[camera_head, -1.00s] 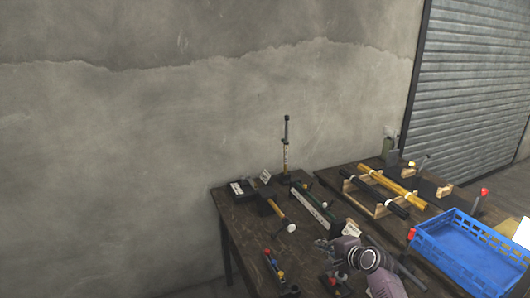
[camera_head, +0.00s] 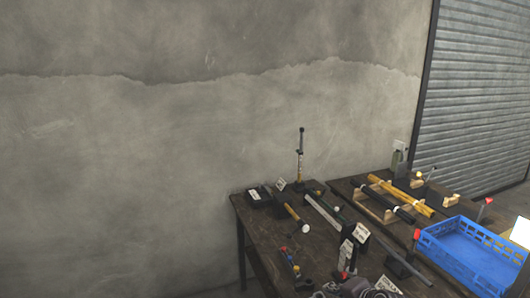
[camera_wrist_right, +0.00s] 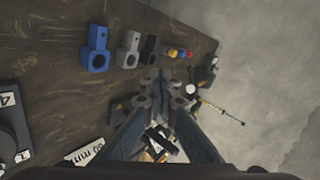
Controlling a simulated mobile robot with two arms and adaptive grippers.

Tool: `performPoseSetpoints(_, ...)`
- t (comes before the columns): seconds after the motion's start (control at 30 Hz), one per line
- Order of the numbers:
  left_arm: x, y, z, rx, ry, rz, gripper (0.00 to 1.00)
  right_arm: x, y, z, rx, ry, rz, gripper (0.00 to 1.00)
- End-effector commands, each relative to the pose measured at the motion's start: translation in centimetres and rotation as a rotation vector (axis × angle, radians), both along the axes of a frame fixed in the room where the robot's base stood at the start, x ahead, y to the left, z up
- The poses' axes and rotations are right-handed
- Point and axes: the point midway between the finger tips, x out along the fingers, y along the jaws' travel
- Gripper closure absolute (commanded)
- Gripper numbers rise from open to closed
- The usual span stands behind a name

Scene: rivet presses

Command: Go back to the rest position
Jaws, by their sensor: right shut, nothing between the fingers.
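My right gripper (camera_head: 322,291) shows at the bottom edge of the head view, partly cut off, low over the near part of the dark table (camera_head: 262,236). In the right wrist view its two fingers (camera_wrist_right: 163,88) are together with nothing held between them. The gripper covers part of the table there. My left gripper is in neither view.
A blue crate (camera_head: 470,262) stands at the right. A mallet (camera_head: 297,218), a wooden rack (camera_head: 372,205) with bars and an upright tool (camera_head: 300,160) stand farther back. The wrist view shows a blue block (camera_wrist_right: 97,50) and a grey block (camera_wrist_right: 130,50).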

Motion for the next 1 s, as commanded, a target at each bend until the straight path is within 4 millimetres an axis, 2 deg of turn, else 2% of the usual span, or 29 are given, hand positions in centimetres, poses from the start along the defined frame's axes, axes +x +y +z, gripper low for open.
performPoseSetpoints(0.17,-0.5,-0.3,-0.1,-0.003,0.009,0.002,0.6,-5.0,1.0,-2.8,-0.136,0.03,0.112,1.0)
performPoseSetpoints(0.27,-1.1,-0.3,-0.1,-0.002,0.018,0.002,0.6,-8.9,1.6,-4.4,-0.236,0.052,0.196,1.0)
performPoseSetpoints(0.37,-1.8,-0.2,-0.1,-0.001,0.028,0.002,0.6,-14.3,2.1,-6.0,-0.363,0.083,0.308,1.0)
performPoseSetpoints(0.5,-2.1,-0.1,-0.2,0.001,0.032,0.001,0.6,-23.0,2.3,-7.2,-0.554,0.132,0.486,1.0)
performPoseSetpoints(0.6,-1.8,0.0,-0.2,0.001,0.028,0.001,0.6,-28.4,2.1,-7.1,-0.66,0.165,0.594,1.0)
performPoseSetpoints(0.7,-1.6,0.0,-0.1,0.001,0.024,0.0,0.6,-32.2,1.7,-6.6,-0.733,0.19,0.669,1.0)
performPoseSetpoints(0.8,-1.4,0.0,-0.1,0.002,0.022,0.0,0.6,-35.3,1.4,-5.9,-0.786,0.212,0.728,1.0)
performPoseSetpoints(1.0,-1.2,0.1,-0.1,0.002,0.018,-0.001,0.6,-39.9,0.8,-4.4,-0.86,0.246,0.815,1.0)
